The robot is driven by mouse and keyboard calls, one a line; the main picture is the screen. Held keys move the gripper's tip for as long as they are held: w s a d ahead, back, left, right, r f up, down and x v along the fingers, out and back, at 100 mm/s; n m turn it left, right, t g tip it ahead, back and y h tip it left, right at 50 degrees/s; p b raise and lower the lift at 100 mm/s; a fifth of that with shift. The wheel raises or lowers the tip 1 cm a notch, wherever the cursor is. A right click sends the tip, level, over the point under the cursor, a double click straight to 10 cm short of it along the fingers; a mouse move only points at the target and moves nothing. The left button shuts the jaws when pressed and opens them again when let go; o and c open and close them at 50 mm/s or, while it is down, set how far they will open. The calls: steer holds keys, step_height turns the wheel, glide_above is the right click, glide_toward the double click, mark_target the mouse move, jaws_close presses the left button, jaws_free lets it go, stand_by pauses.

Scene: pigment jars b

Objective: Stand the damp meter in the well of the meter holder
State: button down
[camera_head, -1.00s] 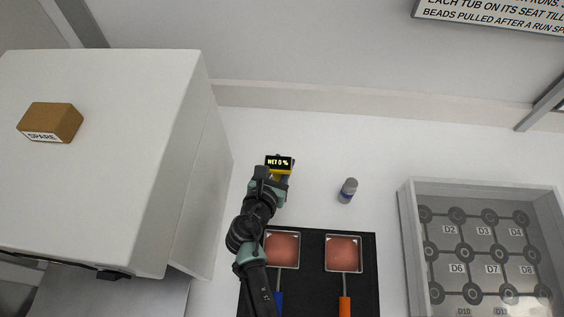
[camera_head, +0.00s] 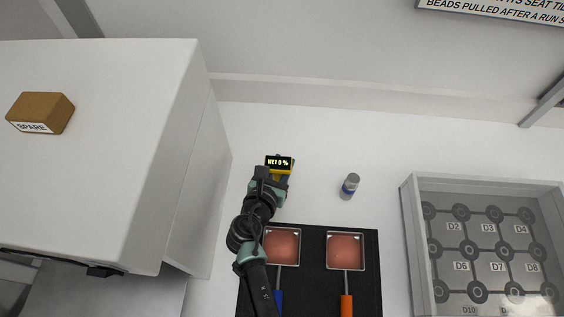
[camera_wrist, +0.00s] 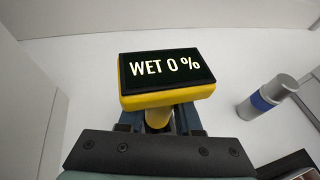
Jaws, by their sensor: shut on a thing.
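The damp meter (camera_head: 280,162) is yellow with a black screen reading "WET 0 %". In the wrist view the damp meter (camera_wrist: 165,75) sits just beyond my gripper's fingers, its yellow stem going down between them. My gripper (camera_head: 272,178) is shut on the meter over the white surface, beyond the black mat; in the wrist view the gripper's fingers (camera_wrist: 160,125) flank the stem. The meter's lower end is hidden, and I cannot tell whether it touches anything. I cannot make out the meter holder in either view; it may be hidden behind the gripper and meter.
A grey bottle with a blue band (camera_head: 349,187) stands right of my gripper. The black mat (camera_head: 312,290) carries two scoops of reddish powder. A grey tray with marked seats (camera_head: 408,215) is at right. A large white cabinet (camera_head: 110,150) stands close at left, a brown SPARE block (camera_head: 42,110) on top.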

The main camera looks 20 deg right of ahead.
steer(key=shift+f, duration=0.25)
steer(key=c, duration=0.5)
jaws_free()
steer(key=v, duration=1.3)
steer(key=shift+r+b, duration=0.1)
steer(key=shift+b, duration=0.2)
